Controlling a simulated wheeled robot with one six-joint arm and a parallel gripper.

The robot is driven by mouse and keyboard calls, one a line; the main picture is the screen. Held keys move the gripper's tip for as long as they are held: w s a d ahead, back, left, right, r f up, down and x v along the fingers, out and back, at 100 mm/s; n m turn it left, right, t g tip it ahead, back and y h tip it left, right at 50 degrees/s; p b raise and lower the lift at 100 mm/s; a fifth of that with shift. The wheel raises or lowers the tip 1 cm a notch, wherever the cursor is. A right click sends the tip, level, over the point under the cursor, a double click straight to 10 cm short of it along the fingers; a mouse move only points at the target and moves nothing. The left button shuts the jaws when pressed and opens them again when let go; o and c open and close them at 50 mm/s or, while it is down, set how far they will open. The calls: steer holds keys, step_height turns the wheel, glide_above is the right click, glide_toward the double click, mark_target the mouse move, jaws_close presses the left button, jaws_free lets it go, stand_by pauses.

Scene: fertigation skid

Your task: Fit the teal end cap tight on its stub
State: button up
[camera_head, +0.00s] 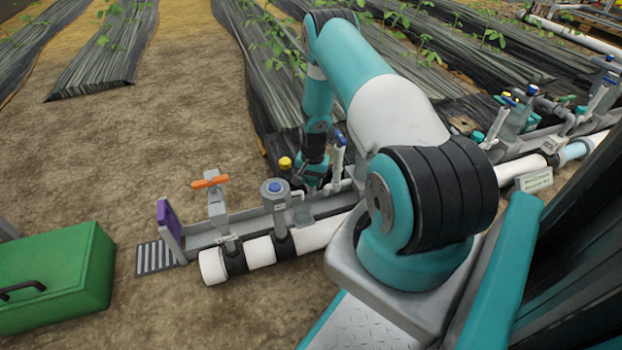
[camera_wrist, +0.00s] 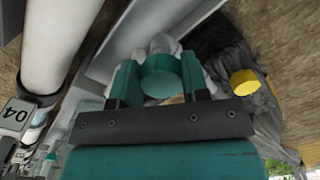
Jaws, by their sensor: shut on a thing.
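In the wrist view the teal end cap (camera_wrist: 160,84) sits between the two teal fingers of my gripper (camera_wrist: 160,74), which is shut on it. A pale grey, rounded fitting (camera_wrist: 162,45) shows just beyond the cap. The cap hides the joint, so I cannot tell how far it is seated on the stub. In the head view my gripper (camera_head: 316,174) is low at the grey skid rail, between a yellow-topped fitting and a blue-handled valve (camera_head: 339,150). The cap is not distinguishable there.
The yellow cap (camera_wrist: 244,82) is close right of my gripper. A white pipe (camera_wrist: 60,40) with an "04" tag (camera_wrist: 16,114) runs at left. An orange-handled valve (camera_head: 211,182) and blue-topped fitting (camera_head: 273,190) stand along the rail. A green box (camera_head: 60,275) sits on open soil.

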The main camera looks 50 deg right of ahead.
steer(key=shift+s+d+m, duration=0.4)
steer(key=shift+d+m, duration=0.2)
steer(key=shift+m, duration=0.3)
jaws_close()
steer(key=shift+s+a+m+p, duration=0.1)
steer(key=shift+s+m+p, duration=0.05)
steer(key=shift+m, duration=0.55)
steer(key=shift+s+a+m+p, duration=0.1)
steer(key=shift+m+p, duration=0.05)
steer(key=shift+m, duration=0.55)
steer(key=o, duration=0.9)
jaws_free()
steer(key=o, duration=0.4)
steer(key=shift+s+d, duration=0.1)
steer(key=shift+d, duration=0.1)
steer(key=shift+a, duration=0.1)
steer(key=shift+w+a, duration=0.15)
steer(key=shift+w, duration=0.15)
steer(key=shift+r, duration=0.1)
step_height(320, 180, up, 9)
steer(key=p, duration=0.7)
